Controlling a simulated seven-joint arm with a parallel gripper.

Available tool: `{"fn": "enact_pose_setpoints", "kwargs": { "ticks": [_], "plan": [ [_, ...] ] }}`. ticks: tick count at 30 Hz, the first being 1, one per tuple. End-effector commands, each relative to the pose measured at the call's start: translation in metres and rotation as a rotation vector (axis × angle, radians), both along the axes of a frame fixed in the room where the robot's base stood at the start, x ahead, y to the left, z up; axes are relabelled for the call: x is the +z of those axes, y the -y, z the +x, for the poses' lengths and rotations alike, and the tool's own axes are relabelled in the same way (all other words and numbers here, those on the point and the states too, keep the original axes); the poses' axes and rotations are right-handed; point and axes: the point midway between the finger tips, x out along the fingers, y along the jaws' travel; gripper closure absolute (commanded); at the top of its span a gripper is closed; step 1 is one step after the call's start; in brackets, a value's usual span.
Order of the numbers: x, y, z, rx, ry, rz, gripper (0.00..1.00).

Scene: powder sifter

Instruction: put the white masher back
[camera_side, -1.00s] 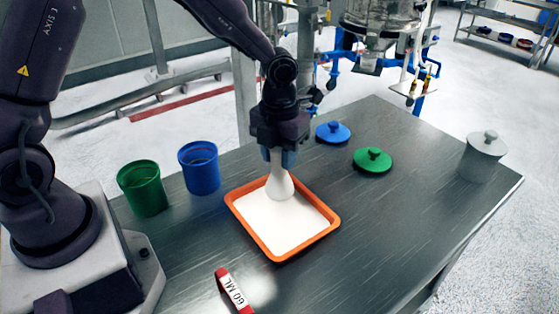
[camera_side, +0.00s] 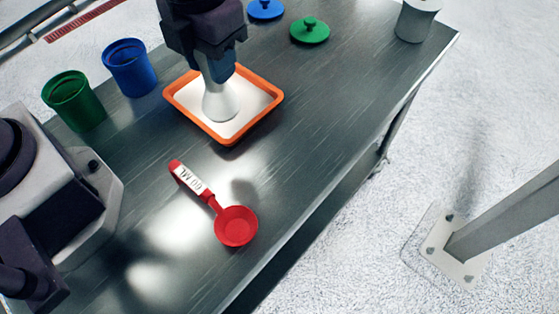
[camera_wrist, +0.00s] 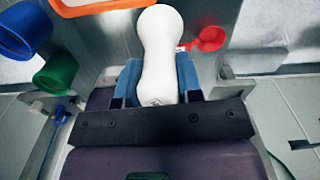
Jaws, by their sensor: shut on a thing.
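My gripper (camera_side: 218,74) points down over the orange tray (camera_side: 231,142), its blue fingers shut on the white masher (camera_side: 221,103). The masher is upright, with its wide end down over the white powder (camera_side: 252,97) in the tray. I cannot tell whether it touches the powder. In the wrist view the masher (camera_wrist: 160,48) sits between the two fingers (camera_wrist: 157,82), and a corner of the orange tray (camera_wrist: 95,8) shows beyond it.
A blue cup (camera_side: 130,68) and a green cup (camera_side: 74,102) stand left of the tray. A red scoop (camera_side: 235,226) lies in front. The table's right side is clear.

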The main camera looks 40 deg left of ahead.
Motion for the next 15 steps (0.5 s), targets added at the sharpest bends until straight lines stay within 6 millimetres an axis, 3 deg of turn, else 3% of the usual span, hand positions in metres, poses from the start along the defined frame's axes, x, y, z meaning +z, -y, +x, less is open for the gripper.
{"fn": "enact_pose_setpoints", "kwargs": {
  "ticks": [3,7,11,15],
  "plan": [
    [0.006,0.018,-0.044,-0.078,0.003,0.004,1.0],
    [0.003,0.021,-0.073,-0.1,0.001,0.003,1.0],
    [-0.004,0.023,-0.078,-0.092,-0.002,-0.001,1.0],
    [-0.015,0.037,-0.062,-0.09,-0.006,-0.002,1.0]
  ]
}}
